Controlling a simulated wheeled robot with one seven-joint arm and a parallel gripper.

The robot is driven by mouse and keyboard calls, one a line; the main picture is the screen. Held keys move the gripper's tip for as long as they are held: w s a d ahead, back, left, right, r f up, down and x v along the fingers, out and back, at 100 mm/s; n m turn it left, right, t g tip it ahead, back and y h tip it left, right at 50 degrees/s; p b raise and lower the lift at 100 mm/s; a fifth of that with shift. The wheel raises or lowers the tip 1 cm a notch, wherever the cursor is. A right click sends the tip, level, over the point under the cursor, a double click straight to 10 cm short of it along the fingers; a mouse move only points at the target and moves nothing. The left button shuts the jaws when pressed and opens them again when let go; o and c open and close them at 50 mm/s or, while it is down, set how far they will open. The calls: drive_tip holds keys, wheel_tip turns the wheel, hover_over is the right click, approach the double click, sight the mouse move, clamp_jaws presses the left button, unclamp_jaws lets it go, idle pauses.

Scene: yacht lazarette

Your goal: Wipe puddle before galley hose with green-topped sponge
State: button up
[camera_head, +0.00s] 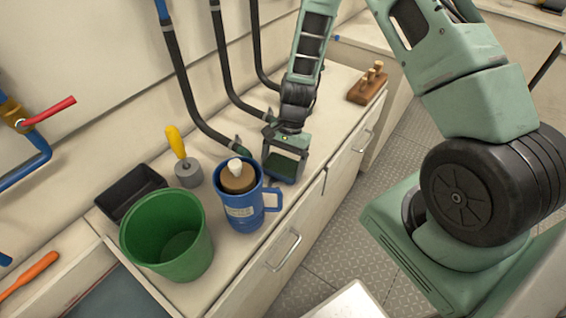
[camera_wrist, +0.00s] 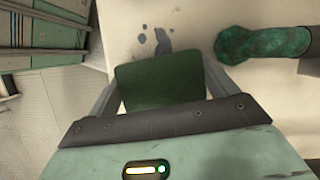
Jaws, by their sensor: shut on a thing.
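My gripper (camera_head: 285,165) is shut on the green-topped sponge (camera_head: 283,161), low over the counter close to its front edge. In the wrist view the sponge's dark green top (camera_wrist: 160,82) lies between the two fingers. A puddle shows there as small dark wet spots (camera_wrist: 162,42) on the pale counter, just beyond the sponge's far edge. A hose end with a mottled green fitting (camera_wrist: 262,45) lies to the right of the spots. In the head view black hoses (camera_head: 190,95) come down the wall to the counter; I cannot tell which is the galley hose. Whether the sponge touches the counter is unclear.
A blue mug (camera_head: 240,212) holding a brown-and-white thing stands left of my gripper. A green bucket (camera_head: 165,265), a black tray (camera_head: 128,188) and a yellow-handled tool (camera_head: 180,150) stand further left. A wooden block with pegs (camera_head: 367,85) sits at the counter's far end.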

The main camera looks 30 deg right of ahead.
sight(265, 185)
drive_tip(key=shift+s+a, duration=0.4)
drive_tip(key=shift+a, duration=0.45)
drive_tip(key=shift+s+a, duration=0.35)
drive_tip(key=shift+a, duration=0.5)
drive_tip(key=shift+s+a+f, duration=0.1)
drive_tip(key=shift+s+a, duration=0.2)
drive_tip(key=shift+a, duration=0.35)
drive_tip(key=shift+s+a+r, duration=0.1)
drive_tip(key=shift+s+a, duration=0.15)
drive_tip(key=shift+a, duration=0.35)
drive_tip(key=shift+s+a+f, duration=0.1)
drive_tip(key=shift+s+a, duration=0.2)
drive_tip(key=shift+a, duration=0.35)
wheel_tip(265, 185, up, 6)
drive_tip(key=p, duration=0.5)
drive_tip(key=shift+w, duration=0.1)
drive_tip(key=shift+p, duration=0.3)
wheel_tip(265, 185, up, 3)
drive_tip(key=p, duration=0.2)
drive_tip(key=shift+p, duration=0.3)
drive_tip(key=shift+d, duration=0.15)
